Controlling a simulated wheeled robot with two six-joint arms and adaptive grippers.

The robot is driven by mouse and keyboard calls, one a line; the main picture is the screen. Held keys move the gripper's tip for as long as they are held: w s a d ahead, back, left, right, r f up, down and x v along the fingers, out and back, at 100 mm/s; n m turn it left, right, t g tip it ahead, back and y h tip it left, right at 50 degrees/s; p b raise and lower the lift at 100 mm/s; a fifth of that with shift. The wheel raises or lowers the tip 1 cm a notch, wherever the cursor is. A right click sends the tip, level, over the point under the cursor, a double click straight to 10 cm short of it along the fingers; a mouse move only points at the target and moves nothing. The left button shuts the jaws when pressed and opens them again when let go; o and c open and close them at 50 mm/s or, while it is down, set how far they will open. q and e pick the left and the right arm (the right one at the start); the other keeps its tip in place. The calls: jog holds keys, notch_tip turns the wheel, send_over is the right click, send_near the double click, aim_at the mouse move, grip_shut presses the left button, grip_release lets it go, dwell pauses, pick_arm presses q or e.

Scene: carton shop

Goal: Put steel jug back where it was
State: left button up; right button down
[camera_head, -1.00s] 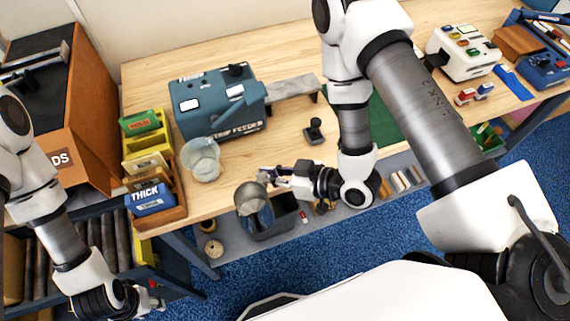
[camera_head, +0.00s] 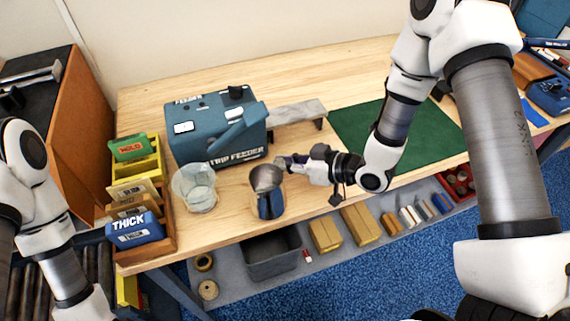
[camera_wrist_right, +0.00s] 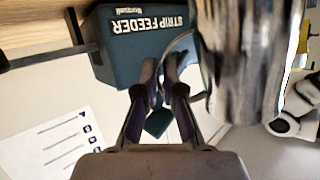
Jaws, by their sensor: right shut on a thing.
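The steel jug (camera_head: 269,200) is a shiny metal vessel, upright over the tabletop near its front edge, right of the clear plastic tub. I cannot tell whether its base touches the wood. My right gripper (camera_head: 284,164) reaches it from the right and is shut on its handle. In the right wrist view the jug's body (camera_wrist_right: 240,60) fills the upper right, and the fingers (camera_wrist_right: 165,88) close at the curved handle. My left arm shows at the lower left, but its gripper is out of the picture.
The clear tub (camera_head: 194,188) stands left of the jug, the teal strip feeder (camera_head: 215,125) behind. A box rack (camera_head: 160,222) is further left. A green mat (camera_head: 350,125) lies right. Below is a shelf with a grey bin (camera_head: 272,262) and cartons (camera_head: 325,235).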

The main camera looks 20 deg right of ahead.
jog(key=f, duration=0.1)
jog(key=w+f+p, duration=0.1)
jog(key=w+f, duration=0.1)
jog(key=shift+d+f+p, duration=0.25)
jog(key=shift+d+p, duration=0.05)
jog(key=shift+f, duration=0.3)
jog(key=c, duration=1.3)
grip_release()
